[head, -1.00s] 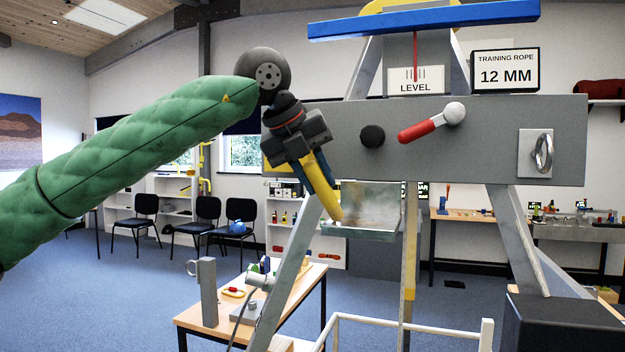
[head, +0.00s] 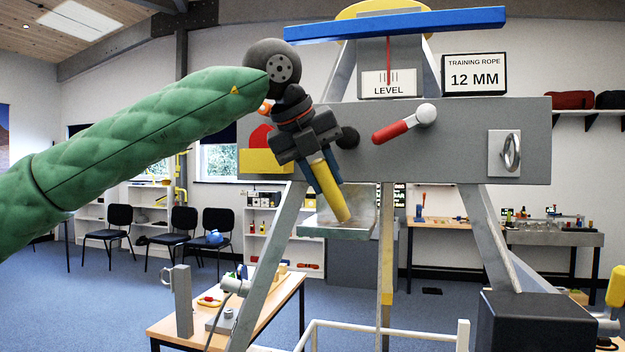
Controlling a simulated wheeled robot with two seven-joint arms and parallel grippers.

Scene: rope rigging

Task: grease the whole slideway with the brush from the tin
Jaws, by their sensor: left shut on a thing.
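My left gripper (head: 327,182) is shut on a yellow-handled tool (head: 334,192), which looks like the brush. It points down and slightly right, in front of the grey beam. Its lower end is over a pale, stained metal plate (head: 360,208) with a greenish ledge (head: 336,232), hanging under the beam. This plate may be the slideway; I cannot tell for sure. Whether the tip touches it is unclear, and no bristles can be made out. I cannot identify the tin. My right gripper is not in view.
The grey beam (head: 455,150) carries a red-handled lever (head: 392,130), a black knob (head: 348,138) and a ring plate (head: 505,153). A blue bar (head: 400,25) lies above. Slanted legs (head: 262,270), a wooden table (head: 255,312) and a white rail (head: 385,327) stand below.

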